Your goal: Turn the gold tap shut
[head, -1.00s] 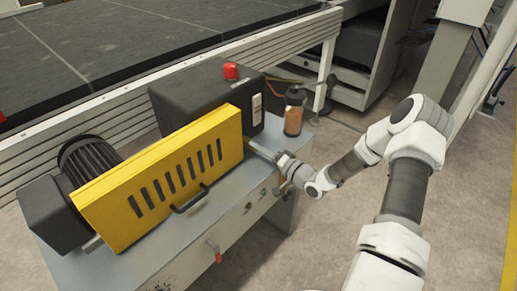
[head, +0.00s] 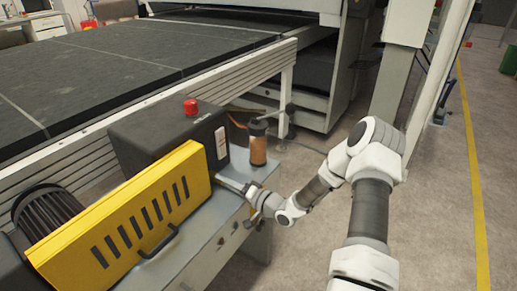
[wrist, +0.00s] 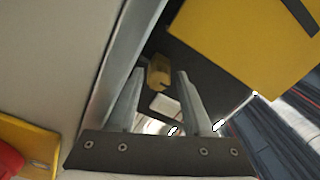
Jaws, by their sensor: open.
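My gripper (wrist: 160,73) is open in the wrist view, its two grey fingers apart with nothing held. A small gold-coloured piece (wrist: 158,73) shows beyond and between the fingertips against a dark surface. It may be the gold tap, but its shape is too small to tell, and I cannot tell whether it is open or shut. A small pale piece (wrist: 165,105) lies just below it in the picture. In the head view my gripper (head: 222,182) is at the right end of the yellow guard, low beside the black box. No gold tap is clearly visible there.
The yellow slotted guard (head: 125,215) and black box (head: 165,138) with a red button (head: 190,106) stand on the grey cabinet (head: 205,225). A brown cylinder (head: 258,150) stands behind my gripper. Floor (head: 420,215) is clear at right.

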